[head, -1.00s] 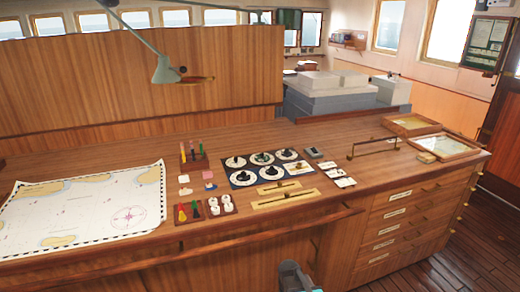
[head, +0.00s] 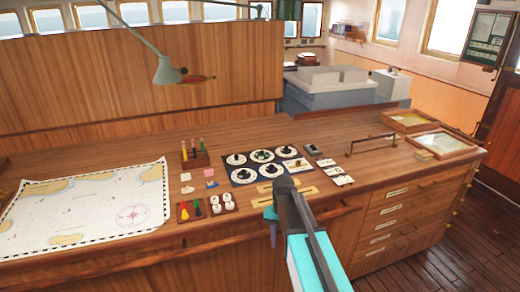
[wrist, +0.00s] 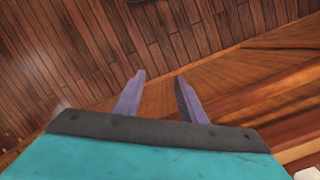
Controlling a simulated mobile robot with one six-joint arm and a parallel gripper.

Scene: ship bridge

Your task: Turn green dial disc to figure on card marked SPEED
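The dial panel (head: 256,165) lies on the wooden chart desk, with two rows of white-rimmed dials with dark knobs. The upper middle dial (head: 262,155) looks greenish at its centre, but it is too small to be sure. Several small white cards (head: 335,172) lie right of the panel; their writing is not readable, so I cannot tell which is marked SPEED. My gripper (head: 271,227) is in front of the desk's front edge, apart from the dials, and my arm hides a little near the panel's front. In the wrist view its two purple fingers (wrist: 160,95) stand apart with nothing between them.
A chart (head: 85,205) covers the desk's left. A pen rack (head: 195,158), a tray of coloured pieces (head: 190,211) and white cups stand left of the panel. A brass rail (head: 372,143) and framed trays (head: 440,143) are at right. A lamp (head: 167,72) overhangs the back.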

